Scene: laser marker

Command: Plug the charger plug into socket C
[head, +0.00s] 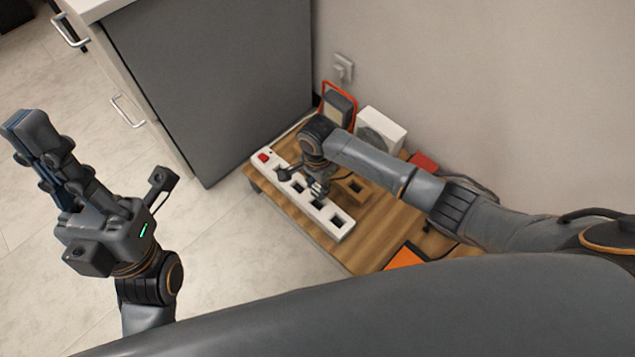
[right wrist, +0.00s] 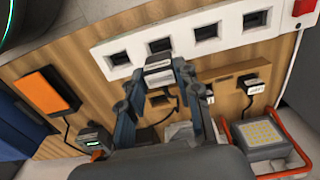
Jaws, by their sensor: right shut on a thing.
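A white power strip (head: 330,222) lies along the front of the wooden bench; it also spans the top of the right wrist view (right wrist: 183,47). It has several dark square sockets in a row; I can read no letters. My right gripper (right wrist: 160,76) is shut on a pale grey charger plug (right wrist: 158,68). The plug is at the strip's near edge in that view, just below the second socket from the left (right wrist: 160,45); its prongs are hidden. In the head view the right gripper (head: 318,187) is over the strip. My left gripper (head: 28,128) is raised at the left, seen edge-on.
A wooden holder (right wrist: 225,97) with dark slots stands beside the strip, a black plug (right wrist: 250,83) in one slot. A red switch (head: 263,157) marks the strip's end. A white box (head: 382,128), an orange-framed lamp (head: 338,103) and an orange item (head: 405,259) are on the bench.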

